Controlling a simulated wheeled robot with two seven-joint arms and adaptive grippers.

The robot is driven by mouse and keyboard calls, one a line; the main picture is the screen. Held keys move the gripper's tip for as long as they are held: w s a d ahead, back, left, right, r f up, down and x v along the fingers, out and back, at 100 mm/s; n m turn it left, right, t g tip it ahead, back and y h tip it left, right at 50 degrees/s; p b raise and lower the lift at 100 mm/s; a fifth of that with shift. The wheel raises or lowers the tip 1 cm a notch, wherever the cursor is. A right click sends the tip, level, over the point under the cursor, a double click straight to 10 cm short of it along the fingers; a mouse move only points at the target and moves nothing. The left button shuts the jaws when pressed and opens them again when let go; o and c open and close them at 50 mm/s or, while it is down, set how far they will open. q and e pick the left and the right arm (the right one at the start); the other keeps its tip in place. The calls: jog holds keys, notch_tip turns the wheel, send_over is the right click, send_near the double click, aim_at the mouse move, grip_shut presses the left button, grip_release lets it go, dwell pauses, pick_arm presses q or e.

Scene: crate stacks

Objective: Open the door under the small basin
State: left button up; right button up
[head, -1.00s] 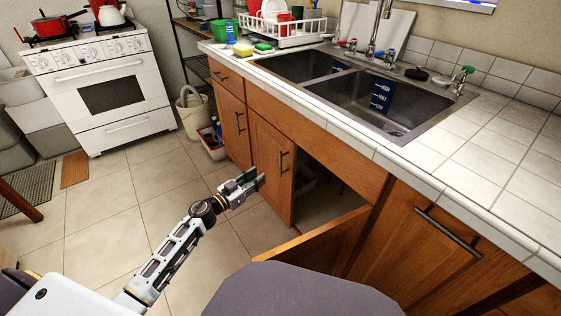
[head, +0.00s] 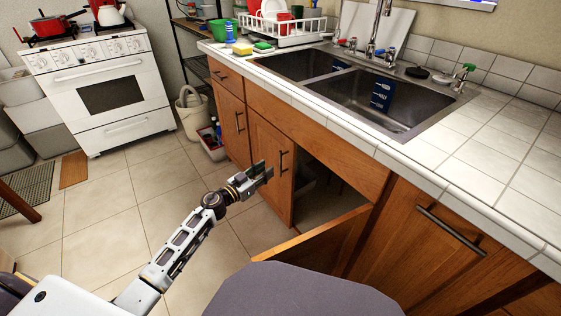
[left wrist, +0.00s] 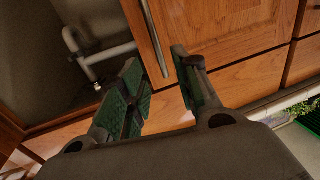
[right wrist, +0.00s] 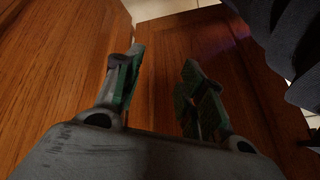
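The wooden door under the small basin (head: 262,145) looks shut, with a vertical metal bar handle (head: 281,163) near its right edge. The small basin (head: 297,66) is the farther one in the sink. My left gripper (head: 263,174) is open at that door, close to the handle. In the left wrist view the handle (left wrist: 152,35) runs down between its two spread fingers (left wrist: 157,72), and I see no grip on it. My right gripper (right wrist: 158,72) is open and empty over wood panels in the right wrist view; it is hidden in the head view.
The door under the large basin (head: 315,240) stands open into the room, its cabinet inside dark, with a pipe (left wrist: 105,52). A closed door with a handle (head: 450,231) is at right.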

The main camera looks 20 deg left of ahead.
pick_arm(q)
jog(key=w, duration=0.1)
jog(key=b, duration=0.3)
send_over(281, 172)
jog(key=shift+a, duration=0.35)
jog(key=shift+w+d, duration=0.15)
jog(key=shift+w, duration=0.1)
pick_arm(e)
notch_tip(281, 172, down, 7)
jog(key=a+t, duration=0.1)
jog(key=shift+m+y, duration=0.4)
jog(key=shift+a+r, duration=0.1)
jog(key=shift+r, duration=0.1)
pick_arm(q)
grip_shut()
pick_arm(e)
jog(key=shift+s, duration=0.1)
